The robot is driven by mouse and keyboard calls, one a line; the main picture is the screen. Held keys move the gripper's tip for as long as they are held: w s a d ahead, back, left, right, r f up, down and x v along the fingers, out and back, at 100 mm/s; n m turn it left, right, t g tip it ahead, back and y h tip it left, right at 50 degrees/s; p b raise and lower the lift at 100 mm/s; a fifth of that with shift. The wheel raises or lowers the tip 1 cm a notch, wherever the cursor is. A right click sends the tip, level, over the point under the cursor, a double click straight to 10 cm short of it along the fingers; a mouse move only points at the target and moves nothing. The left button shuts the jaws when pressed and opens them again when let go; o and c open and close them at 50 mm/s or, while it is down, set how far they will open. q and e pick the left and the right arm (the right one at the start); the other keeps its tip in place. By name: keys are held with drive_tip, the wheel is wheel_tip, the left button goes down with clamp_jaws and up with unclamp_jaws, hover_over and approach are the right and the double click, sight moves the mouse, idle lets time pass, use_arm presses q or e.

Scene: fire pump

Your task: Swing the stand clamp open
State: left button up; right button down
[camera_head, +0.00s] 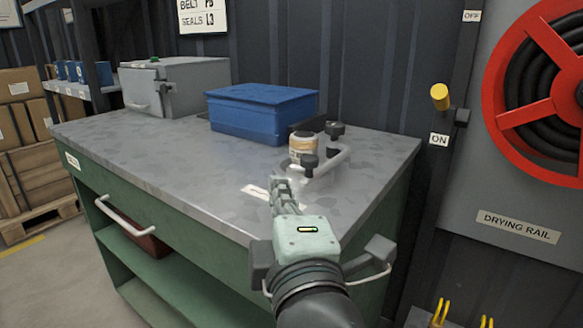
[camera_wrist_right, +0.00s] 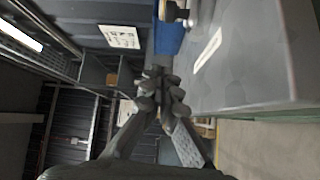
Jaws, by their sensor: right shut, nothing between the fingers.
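The stand clamp (camera_head: 330,160) is on the right part of the workbench top, a pale bar with dark knobs. It sits around or beside a small cream-coloured jar (camera_head: 302,149); I cannot tell which. In the right wrist view only a part of the clamp or jar (camera_wrist_right: 174,11) shows at the top edge. My right gripper (camera_head: 281,187) is shut and empty, over the bench's front edge, in front of and left of the clamp, apart from it. Its fingertips also show in the right wrist view (camera_wrist_right: 160,88). My left gripper is in neither view.
A blue bin (camera_head: 262,112) stands behind the clamp against the wall, and a grey metal box (camera_head: 174,86) stands at the back left. The bench top (camera_head: 165,150) is mostly clear. A red hose reel (camera_head: 535,90) and a yellow-ended lever (camera_head: 440,97) are on the right.

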sight(294, 165)
drive_tip(key=w, duration=0.3)
drive_tip(key=w+a, duration=0.1)
drive_tip(key=w, duration=0.5)
drive_tip(key=shift+a+r+p, duration=0.25)
drive_tip(key=shift+p, duration=0.1)
drive_tip(key=d, duration=0.2)
drive_tip(key=shift+w+d+f, duration=0.15)
drive_tip(key=shift+d+f, duration=0.1)
drive_tip(key=shift+d, duration=0.15)
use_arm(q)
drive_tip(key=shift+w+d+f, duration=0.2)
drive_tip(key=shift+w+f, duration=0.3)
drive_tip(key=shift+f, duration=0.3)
use_arm(e)
drive_tip(key=shift+d+f, duration=0.1)
drive_tip(key=shift+d, duration=0.35)
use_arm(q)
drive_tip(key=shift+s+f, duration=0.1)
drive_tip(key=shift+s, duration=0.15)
use_arm(e)
drive_tip(key=shift+d, duration=0.1)
